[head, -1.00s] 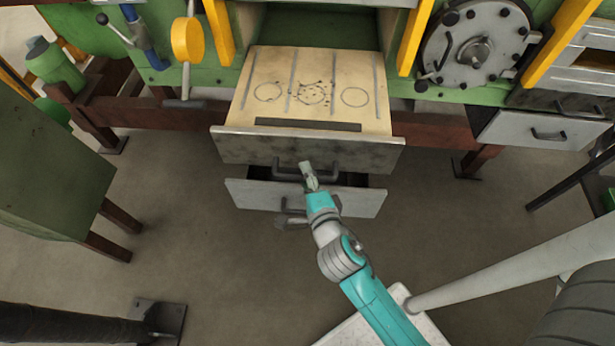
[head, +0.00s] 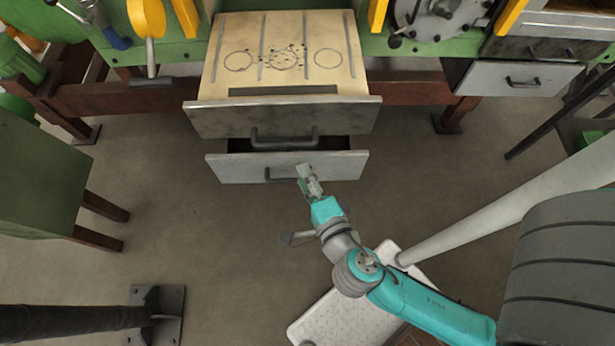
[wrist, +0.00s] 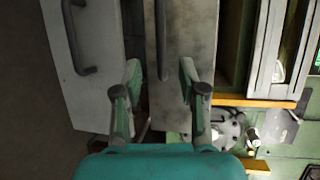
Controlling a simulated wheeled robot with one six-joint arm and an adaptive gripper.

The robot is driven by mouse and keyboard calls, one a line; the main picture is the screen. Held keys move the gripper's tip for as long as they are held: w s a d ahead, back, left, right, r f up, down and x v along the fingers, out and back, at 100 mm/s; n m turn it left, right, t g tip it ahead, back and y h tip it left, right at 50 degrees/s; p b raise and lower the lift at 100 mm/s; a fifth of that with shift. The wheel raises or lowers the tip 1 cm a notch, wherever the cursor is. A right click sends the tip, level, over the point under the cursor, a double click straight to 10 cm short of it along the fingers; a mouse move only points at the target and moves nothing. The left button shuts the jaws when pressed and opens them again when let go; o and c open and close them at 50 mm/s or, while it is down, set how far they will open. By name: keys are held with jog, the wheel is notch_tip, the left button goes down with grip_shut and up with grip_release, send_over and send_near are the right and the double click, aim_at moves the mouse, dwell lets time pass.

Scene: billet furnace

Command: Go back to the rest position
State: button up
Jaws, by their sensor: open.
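My gripper (head: 305,170) is open and empty in the head view, in front of the lower drawer (head: 225,168). In the wrist view its two fingers (wrist: 157,80) stand apart with nothing between them. The upper drawer (head: 200,120) above it is pulled well out and shows a pale top with drawn circles. The lower drawer is open a little, with a dark gap behind its front. The gripper covers part of the lower drawer's handle (head: 280,175) in the head view. I cannot tell whether it touches the drawer front.
A green cabinet (head: 35,185) on brown legs stands at the left. A round grey hatch (head: 435,15) and a grey drawer (head: 515,78) are at the upper right. A black pipe with a base plate (head: 165,310) lies at the lower left. The floor (head: 215,235) between is clear.

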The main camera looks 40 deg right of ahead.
jog(key=shift+s, duration=0.3)
dwell(0.5)
jog(key=s+a+f+n+g+y, duration=0.2)
jog(key=s+f+n+y, duration=0.25)
jog(key=s+n, duration=0.65)
jog(key=s+d+r+n+t, duration=0.1)
jog(key=s+r+n, duration=0.5)
jog(key=n, duration=0.5)
jog(key=s, duration=0.2)
jog(key=shift+s+t, duration=0.3)
